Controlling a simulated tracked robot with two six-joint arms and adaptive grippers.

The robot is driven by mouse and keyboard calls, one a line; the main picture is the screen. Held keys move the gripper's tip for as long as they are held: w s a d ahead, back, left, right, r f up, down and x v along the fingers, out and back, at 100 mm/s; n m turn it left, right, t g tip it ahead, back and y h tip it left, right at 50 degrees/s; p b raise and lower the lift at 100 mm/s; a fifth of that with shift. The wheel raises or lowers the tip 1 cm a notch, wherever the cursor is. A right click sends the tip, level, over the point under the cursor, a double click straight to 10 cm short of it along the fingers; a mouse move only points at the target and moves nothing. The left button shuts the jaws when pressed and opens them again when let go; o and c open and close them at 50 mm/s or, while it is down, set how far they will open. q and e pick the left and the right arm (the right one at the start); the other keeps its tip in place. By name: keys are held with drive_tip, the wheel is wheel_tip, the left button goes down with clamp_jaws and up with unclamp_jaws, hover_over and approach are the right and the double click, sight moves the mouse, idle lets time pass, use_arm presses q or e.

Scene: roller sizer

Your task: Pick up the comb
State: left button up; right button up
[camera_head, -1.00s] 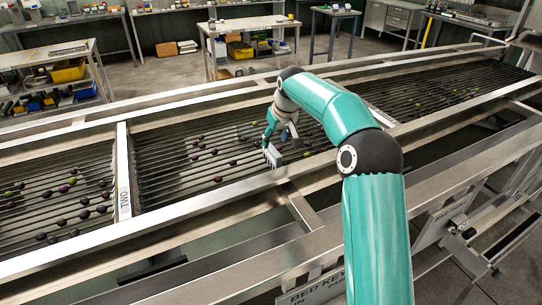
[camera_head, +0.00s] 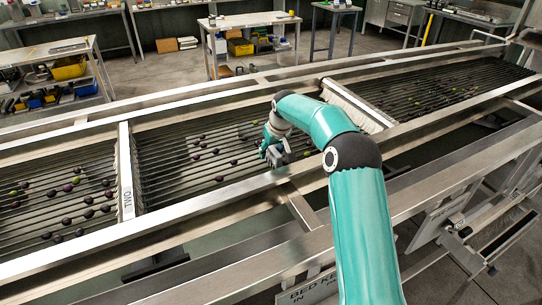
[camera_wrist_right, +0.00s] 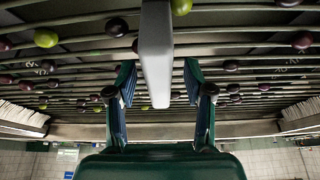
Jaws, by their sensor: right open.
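A pale grey bar (camera_wrist_right: 156,45), which looks like the comb, shows in the right wrist view, running from the top edge down between the fingers. No teeth can be made out on it. My right gripper (camera_wrist_right: 158,82) is open, with one finger on each side of the bar and gaps visible between them. In the head view my right gripper (camera_head: 276,156) is low at the near rail of the roller bed (camera_head: 190,165); the comb cannot be told apart from it there. My left gripper is out of view.
Dark and green fruits (camera_head: 66,221) lie scattered on the rollers. A fringed crossbar (camera_head: 127,185) marked TWO stands left of my arm, another (camera_head: 362,107) to the right. The steel near rail (camera_head: 165,218) runs below the gripper. Benches stand behind.

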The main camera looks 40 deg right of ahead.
drive_tip(key=shift+f, duration=0.25)
drive_tip(key=shift+c, duration=0.2)
idle(0.3)
clamp_jaws()
